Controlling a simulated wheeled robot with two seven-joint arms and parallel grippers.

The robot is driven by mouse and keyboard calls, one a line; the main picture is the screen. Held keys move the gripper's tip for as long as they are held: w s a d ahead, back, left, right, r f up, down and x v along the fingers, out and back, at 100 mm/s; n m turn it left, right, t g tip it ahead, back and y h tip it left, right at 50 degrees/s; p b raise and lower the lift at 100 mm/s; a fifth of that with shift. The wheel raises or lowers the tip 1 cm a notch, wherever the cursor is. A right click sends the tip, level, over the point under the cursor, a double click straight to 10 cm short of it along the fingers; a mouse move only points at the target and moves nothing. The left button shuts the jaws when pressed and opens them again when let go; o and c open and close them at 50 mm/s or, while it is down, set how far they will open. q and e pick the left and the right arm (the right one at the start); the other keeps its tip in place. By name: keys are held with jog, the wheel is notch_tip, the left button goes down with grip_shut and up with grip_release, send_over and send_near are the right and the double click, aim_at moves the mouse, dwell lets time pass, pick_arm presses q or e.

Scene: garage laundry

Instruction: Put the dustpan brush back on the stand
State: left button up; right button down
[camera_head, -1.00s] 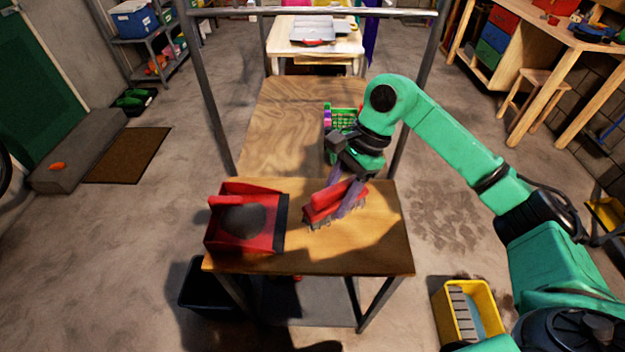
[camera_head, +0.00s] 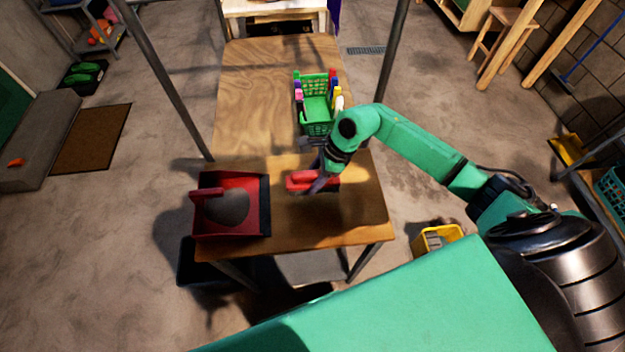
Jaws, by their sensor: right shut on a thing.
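The dustpan brush (camera_head: 299,182) has a red body and lies in the grasp of my right gripper (camera_head: 320,180), at the right half of the wooden table top. The gripper is shut on it from above, and its fingers hide part of it. I cannot tell whether the brush touches the table. The red dustpan (camera_head: 240,227) with a dark grey hollow and a dark front edge lies on the table's left half, a small gap left of the brush. No separate stand can be made out. My left gripper is out of view.
The small wooden table (camera_head: 330,228) has bare wood in front of the brush. Behind it, a longer wooden surface (camera_head: 255,100) carries a green basket (camera_head: 317,108) with coloured bottles, close behind my right wrist. A yellow bucket (camera_head: 424,240) stands on the floor at right.

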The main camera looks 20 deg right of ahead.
notch_tip(320, 180, down, 2)
jog(key=shift+s+f, duration=0.15)
jog(key=shift+f, duration=0.2)
jog(key=shift+f, duration=0.1)
jog(key=shift+c, duration=1.6)
grip_release()
